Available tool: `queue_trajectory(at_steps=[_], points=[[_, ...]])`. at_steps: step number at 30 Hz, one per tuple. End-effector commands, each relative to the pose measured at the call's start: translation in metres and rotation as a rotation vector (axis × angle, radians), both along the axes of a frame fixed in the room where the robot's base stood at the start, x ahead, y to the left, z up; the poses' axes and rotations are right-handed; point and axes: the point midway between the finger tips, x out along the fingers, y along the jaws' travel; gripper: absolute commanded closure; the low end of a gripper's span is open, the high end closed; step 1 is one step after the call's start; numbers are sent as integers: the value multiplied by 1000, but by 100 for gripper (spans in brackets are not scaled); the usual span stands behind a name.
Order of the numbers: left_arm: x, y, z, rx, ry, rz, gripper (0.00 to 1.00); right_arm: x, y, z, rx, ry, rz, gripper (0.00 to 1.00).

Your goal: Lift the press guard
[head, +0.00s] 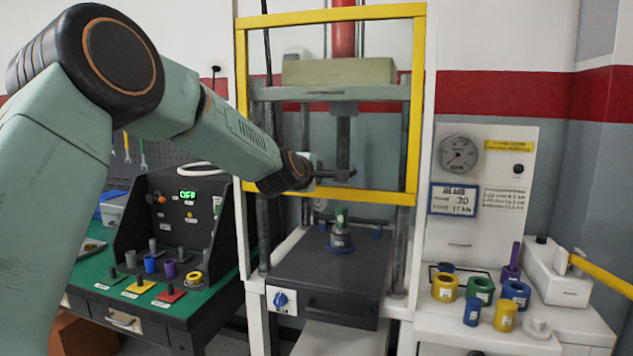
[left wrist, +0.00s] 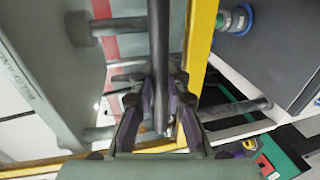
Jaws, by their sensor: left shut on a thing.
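The press guard (head: 411,110) is an upright yellow frame in front of the press. It also shows in the left wrist view (left wrist: 199,45). Its lower bar is clear above the dark press bed (head: 325,272). My left gripper (head: 330,174) is at the guard's lower part. In the left wrist view its fingers (left wrist: 160,98) are shut around a dark bar (left wrist: 158,45), the guard handle, which runs beside the yellow lower bar. The fingers hide part of the bar. My right gripper is in neither view.
Left is a green bench (head: 100,283) with a control box (head: 183,212). Right is a white table (head: 450,325) with coloured rings and a pump with a yellow lever (head: 603,276).

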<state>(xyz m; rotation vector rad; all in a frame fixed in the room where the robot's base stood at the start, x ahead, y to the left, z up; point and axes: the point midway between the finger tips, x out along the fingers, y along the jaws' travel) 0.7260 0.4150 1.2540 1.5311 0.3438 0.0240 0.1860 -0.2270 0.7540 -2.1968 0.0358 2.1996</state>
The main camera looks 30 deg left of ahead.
Motion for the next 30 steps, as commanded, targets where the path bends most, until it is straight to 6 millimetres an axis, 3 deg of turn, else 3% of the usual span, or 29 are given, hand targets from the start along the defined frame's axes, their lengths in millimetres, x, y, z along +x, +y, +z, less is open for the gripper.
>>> queue_trajectory(at_steps=[1,6,19,20,21,30], points=[[0,0,9,-1,-3,1,100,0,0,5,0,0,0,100],[-2,0,16,0,-1,0,100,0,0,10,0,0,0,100],[-2,0,17,0,0,0,100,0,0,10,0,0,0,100],[-2,0,17,0,0,0,88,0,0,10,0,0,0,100],[-2,0,17,0,1,0,84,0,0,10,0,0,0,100],[-1,0,16,0,0,0,63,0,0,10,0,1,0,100]])
